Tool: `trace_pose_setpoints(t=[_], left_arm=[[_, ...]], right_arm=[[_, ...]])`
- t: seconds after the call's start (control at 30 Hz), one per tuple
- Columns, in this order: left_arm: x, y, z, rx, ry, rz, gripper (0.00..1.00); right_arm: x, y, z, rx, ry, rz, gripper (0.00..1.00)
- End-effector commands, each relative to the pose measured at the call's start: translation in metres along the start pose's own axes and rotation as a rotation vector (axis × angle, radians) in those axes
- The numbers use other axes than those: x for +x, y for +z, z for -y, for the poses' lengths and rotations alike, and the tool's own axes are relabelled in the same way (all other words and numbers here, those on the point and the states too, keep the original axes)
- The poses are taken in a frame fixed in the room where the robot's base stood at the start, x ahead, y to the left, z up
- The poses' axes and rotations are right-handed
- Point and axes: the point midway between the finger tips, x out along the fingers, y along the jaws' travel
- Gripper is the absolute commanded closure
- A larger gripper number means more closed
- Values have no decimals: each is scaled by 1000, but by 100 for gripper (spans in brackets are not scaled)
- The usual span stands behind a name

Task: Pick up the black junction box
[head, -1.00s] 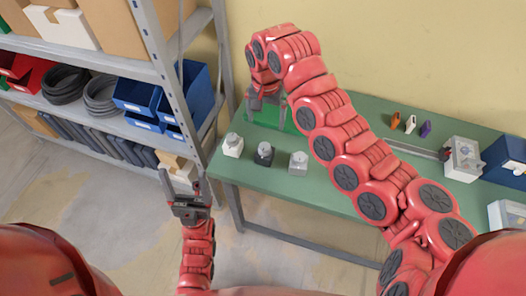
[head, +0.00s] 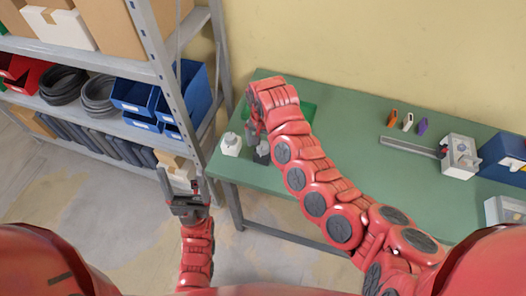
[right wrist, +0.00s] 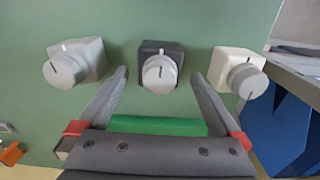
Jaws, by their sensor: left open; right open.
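The black junction box (head: 262,156) stands on the green table near its front left edge, partly hidden by my right gripper (head: 256,140) in the head view. In the right wrist view, the black box (right wrist: 147,49) with its round grey knob is between the tips of my open right gripper (right wrist: 160,76), a little beyond them. No contact is visible. My left gripper (head: 182,184) is open and empty, off the table's left side.
A white box (head: 231,145) stands close beside the black one; a grey box (right wrist: 88,60) is on its other side, hidden by my arm in the head view. A green tray (head: 307,112) lies behind. A shelf rack (head: 165,75) stands left.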

Motion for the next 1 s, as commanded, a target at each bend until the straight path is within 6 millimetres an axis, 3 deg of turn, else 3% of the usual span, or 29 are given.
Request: trace_pose_setpoints(t=[0.1, 0.27, 0.47, 0.57, 1.0], left_arm=[[18, -3, 1, 0, 0, 0, 21], [19, -3, 1, 0, 0, 0, 21], [18, -3, 1, 0, 0, 0, 21], [18, -3, 1, 0, 0, 0, 21], [18, -3, 1, 0, 0, 0, 21]], right_arm=[[12, 5, -2, -2, 5, 7, 0], [34, 3, -1, -3, 4, 1, 0], [37, 2, -1, 0, 2, 0, 0], [37, 2, -1, 0, 2, 0, 14], [36, 2, -1, 0, 1, 0, 94]])
